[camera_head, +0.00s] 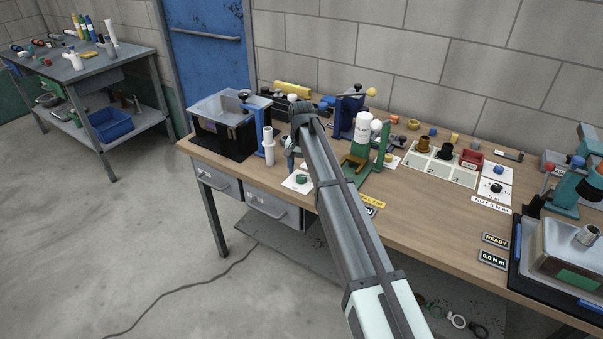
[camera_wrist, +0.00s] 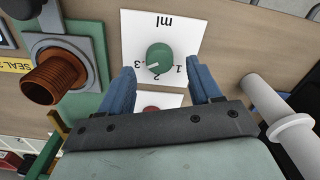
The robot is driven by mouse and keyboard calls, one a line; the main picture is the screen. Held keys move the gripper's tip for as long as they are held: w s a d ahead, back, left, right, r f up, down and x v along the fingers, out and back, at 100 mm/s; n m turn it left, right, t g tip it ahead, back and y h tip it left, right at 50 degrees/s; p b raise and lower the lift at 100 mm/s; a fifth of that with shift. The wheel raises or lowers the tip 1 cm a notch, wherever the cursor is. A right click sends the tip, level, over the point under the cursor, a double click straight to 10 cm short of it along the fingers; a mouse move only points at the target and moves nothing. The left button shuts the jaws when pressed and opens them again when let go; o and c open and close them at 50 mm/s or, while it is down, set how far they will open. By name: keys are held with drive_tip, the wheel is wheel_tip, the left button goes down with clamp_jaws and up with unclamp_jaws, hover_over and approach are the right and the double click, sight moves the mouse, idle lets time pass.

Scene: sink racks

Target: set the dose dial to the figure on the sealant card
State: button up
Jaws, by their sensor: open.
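The dose dial (camera_wrist: 159,58) is a round green knob with a white pointer mark, on a white card (camera_wrist: 175,32) marked "ml" and small figures. The pointer slants to the lower left in the wrist view, towards what looks like a 3. In the head view the dial (camera_head: 301,179) is on the table's left part. My gripper (camera_wrist: 162,74) is open and empty, its blue fingers on either side of the dial's near side; I cannot tell whether they touch it. A yellow label (camera_wrist: 14,66) reads "SEAL" in part; I see no readable figure on it.
A green stand with a brown threaded spout (camera_wrist: 55,78) is left of my gripper in the wrist view. A white cylinder (camera_wrist: 280,118) is close on the right. A red button (camera_wrist: 151,109) is partly hidden by my gripper. A dark bin (camera_head: 220,125) stands at the table's left end.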

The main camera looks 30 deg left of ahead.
sight(301, 176)
wheel_tip(301, 176, up, 12)
drive_tip(key=shift+f, duration=0.25)
idle(0.6)
drive_tip(key=s+f+n+t, duration=0.1)
drive_tip(key=s+f+n, duration=0.6)
drive_tip(key=s+f, duration=0.7)
drive_tip(key=s+d+f+m+g+h, duration=0.2)
drive_tip(key=s+d+f, duration=0.2)
drive_tip(key=d+f, duration=0.95)
drive_tip(key=s+d+f+m+g+h, duration=0.15)
drive_tip(key=s+d+f, duration=0.5)
drive_tip(key=d, duration=1.25)
drive_tip(key=s+d+f+m+g+h, duration=0.1)
drive_tip(key=s+d+f+m+h, duration=0.2)
drive_tip(key=d+f, duration=1.1)
drive_tip(key=s+d+f+m+g+y, duration=0.1)
drive_tip(key=s+d+f+m+y, duration=0.1)
drive_tip(key=s+d, duration=0.5)
drive_tip(key=s+d+f+m+g+y, duration=0.2)
drive_tip(key=s+d+f+y, duration=0.2)
drive_tip(key=s+d+f, duration=0.2)
drive_tip(key=s+d, duration=0.2)
drive_tip(key=d, duration=0.1)
drive_tip(key=shift+s+f, duration=0.15)
drive_tip(key=shift+f, duration=0.05)
